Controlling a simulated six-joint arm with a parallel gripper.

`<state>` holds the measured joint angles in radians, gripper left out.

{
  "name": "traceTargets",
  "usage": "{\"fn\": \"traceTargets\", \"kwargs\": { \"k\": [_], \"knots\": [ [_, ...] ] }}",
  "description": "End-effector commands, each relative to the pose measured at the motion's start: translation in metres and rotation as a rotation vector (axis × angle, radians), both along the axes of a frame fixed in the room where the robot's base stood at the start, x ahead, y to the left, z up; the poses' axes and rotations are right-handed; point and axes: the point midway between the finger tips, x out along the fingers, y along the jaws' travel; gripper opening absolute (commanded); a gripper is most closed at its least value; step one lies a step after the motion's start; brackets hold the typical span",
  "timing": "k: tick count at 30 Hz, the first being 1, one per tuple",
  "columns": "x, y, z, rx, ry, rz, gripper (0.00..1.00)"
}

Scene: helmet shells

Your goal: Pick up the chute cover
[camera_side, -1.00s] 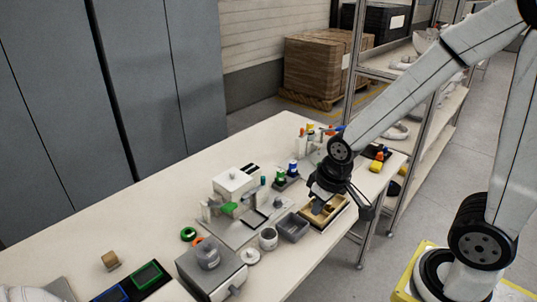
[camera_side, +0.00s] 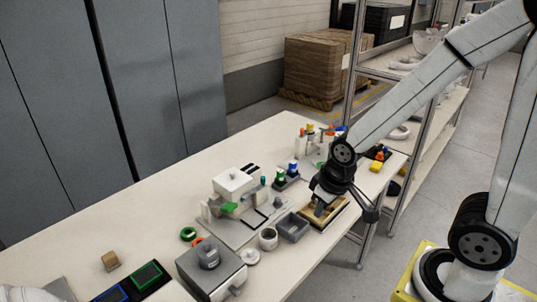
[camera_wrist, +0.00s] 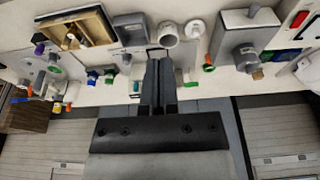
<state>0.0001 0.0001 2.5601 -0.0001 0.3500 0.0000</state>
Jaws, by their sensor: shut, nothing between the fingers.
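No part can be made out for sure as the chute cover. My gripper (camera_side: 318,209) is low over the wooden tray (camera_side: 334,218) in the side view, with its fingers pointing down. In the wrist view the dark fingers of my gripper (camera_wrist: 157,62) are together with nothing between them. The wooden tray also shows at the upper left of the wrist view (camera_wrist: 109,35). It has dark contents, too small to name. A white box-topped fixture (camera_side: 233,181) with a green part (camera_side: 229,207) stands left of my gripper in the side view.
A grey bin (camera_side: 293,228) sits just left of the tray, with a white cup (camera_side: 268,238) beside it. A grey machine (camera_side: 205,272) stands nearer the camera. Bottles (camera_side: 293,168) and coloured pieces stand behind. The left part of the table is mostly clear.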

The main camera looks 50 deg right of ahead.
Motion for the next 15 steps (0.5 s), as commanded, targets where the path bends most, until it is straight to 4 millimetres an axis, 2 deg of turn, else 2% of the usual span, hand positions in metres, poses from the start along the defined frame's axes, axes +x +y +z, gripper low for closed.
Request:
{"fn": "traceTargets", "kwargs": {
  "k": [13,14,15],
  "knots": [
    [0.0001,0.0000,0.0000,0.000,0.000,0.000,0.00],
    [0.0001,0.0000,0.0000,0.000,0.000,0.000,0.06],
    [0.0001,0.0000,0.0000,0.000,0.000,0.000,0.19]
  ]
}}
